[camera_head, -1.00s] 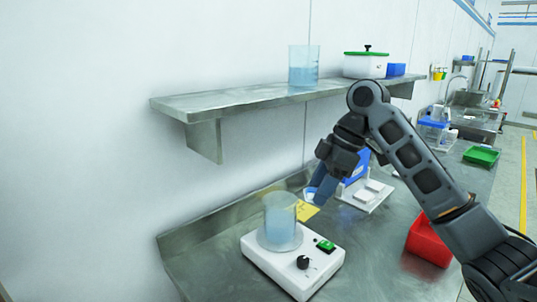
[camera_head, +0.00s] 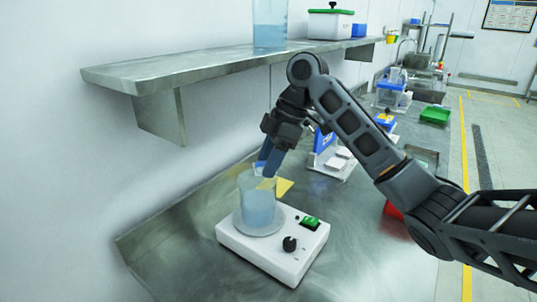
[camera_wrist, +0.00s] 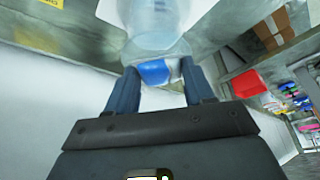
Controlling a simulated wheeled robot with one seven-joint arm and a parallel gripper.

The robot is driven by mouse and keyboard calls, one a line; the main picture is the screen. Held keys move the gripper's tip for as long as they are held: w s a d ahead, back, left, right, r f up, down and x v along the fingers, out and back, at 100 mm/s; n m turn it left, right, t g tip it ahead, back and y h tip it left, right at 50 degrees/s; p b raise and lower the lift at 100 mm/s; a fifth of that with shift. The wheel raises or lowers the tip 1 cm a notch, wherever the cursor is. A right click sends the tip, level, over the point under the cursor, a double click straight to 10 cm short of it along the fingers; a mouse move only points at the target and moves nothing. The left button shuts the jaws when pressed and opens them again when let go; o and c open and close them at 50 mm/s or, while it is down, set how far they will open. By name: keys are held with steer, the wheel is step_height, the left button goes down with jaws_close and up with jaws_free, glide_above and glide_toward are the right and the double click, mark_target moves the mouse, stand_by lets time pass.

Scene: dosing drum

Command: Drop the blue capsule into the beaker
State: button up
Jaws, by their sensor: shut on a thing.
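The glass beaker (camera_head: 257,207) holds pale blue liquid and stands upright on the plate of a white stirrer (camera_head: 262,254). My gripper (camera_head: 267,170) points down at the beaker's rim, its blue fingertips overlapping the beaker's top edge in the head view. In the wrist view, my gripper (camera_wrist: 157,88) is shut on the blue capsule (camera_wrist: 154,72), which has a blue part and a whitish part between the fingertips. The beaker (camera_wrist: 158,28) lies just beyond the fingertips there. I cannot tell whether the capsule is inside the rim or above it.
A metal shelf (camera_head: 200,68) above the bench carries another beaker (camera_head: 269,30) and a white box with a green lid (camera_head: 330,25). A yellow card (camera_head: 284,187) lies behind the beaker. A red bin (camera_head: 392,211) is partly hidden by my arm.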

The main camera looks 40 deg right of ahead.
steer(key=shift+f+b, duration=0.4)
steer(key=shift+f, duration=0.5)
steer(key=o, duration=1.1)
steer(key=shift+v, duration=3.95)
